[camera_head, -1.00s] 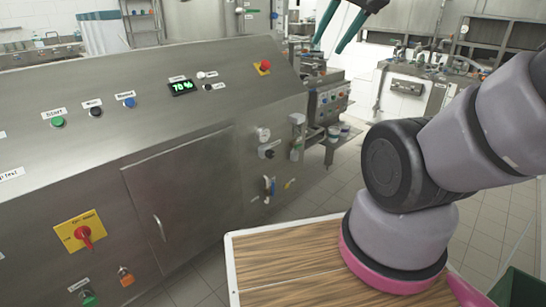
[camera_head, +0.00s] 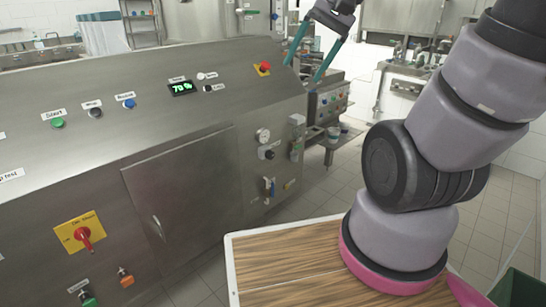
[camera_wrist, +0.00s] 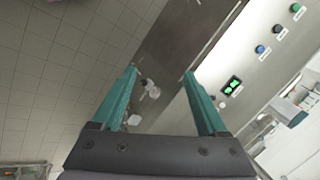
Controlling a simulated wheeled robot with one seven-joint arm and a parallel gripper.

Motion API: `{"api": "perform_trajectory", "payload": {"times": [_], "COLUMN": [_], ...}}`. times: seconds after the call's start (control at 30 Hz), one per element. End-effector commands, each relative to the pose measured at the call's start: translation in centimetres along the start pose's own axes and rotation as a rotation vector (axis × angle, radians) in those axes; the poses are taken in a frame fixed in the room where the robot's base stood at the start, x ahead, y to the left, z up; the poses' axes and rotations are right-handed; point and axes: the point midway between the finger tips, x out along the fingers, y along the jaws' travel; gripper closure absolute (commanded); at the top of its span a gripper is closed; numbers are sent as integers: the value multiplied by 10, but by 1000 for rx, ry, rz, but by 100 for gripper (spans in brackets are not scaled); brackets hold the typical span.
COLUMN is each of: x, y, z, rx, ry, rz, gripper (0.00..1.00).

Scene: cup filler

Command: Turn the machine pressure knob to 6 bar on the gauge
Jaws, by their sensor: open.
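The machine's round white gauge (camera_head: 263,134) is on the right side of its steel front in the head view. Just below it is a small dark knob (camera_head: 268,153). The needle and scale are too small to read. My gripper (camera_head: 303,72), with two long teal fingers, is open and empty. It hangs in the air above and to the right of the gauge, apart from it. In the wrist view the fingers (camera_wrist: 159,70) are spread apart. Small white fittings (camera_wrist: 149,88) show between them, but I cannot tell which is the gauge or the knob.
The machine's sloped panel (camera_head: 190,110) has a green display (camera_head: 182,88), buttons and a red emergency stop (camera_head: 264,67). A wooden tabletop (camera_head: 285,265) is in front. Tiled floor lies between.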

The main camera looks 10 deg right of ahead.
Motion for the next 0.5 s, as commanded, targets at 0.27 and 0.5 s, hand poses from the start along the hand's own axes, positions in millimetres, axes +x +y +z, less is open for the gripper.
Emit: {"api": "perform_trajectory", "payload": {"times": [0.27, 0.5], "x": [69, 125], "y": [-23, -38], "z": [-23, -58], "rx": [237, 471], "ry": [-360, -590], "rz": [-141, -336], "gripper": [24, 24]}}
